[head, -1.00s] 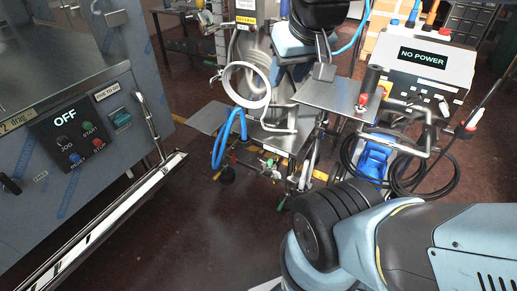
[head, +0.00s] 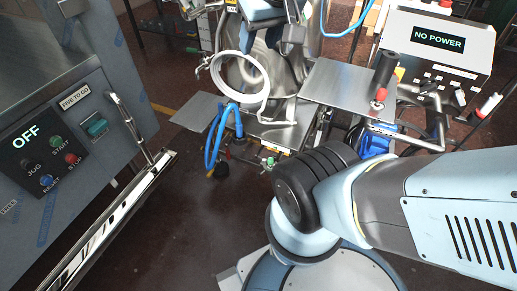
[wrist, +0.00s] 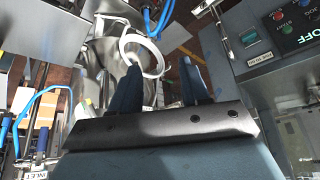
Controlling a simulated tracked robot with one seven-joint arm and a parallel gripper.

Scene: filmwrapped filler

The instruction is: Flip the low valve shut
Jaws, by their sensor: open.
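My gripper (wrist: 160,75) shows in the wrist view as two dark blue fingers standing apart, with nothing between them. A white ring (wrist: 142,55) on the steel machine lies beyond the fingers; it also shows in the head view (head: 240,82). In the head view, blue hoses (head: 216,138) hang below the ring, and a small green knob (head: 269,162) sits low on the machine, beside my arm. I cannot tell which fitting is the low valve. My arm covers part of the machine's low front.
A grey cabinet with an OFF panel (head: 42,150) and a projecting metal rail (head: 118,218) stands at left. A steel shelf (head: 340,85) and a NO POWER box (head: 437,50) stand at right. Dark floor (head: 185,225) is open between cabinet and machine.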

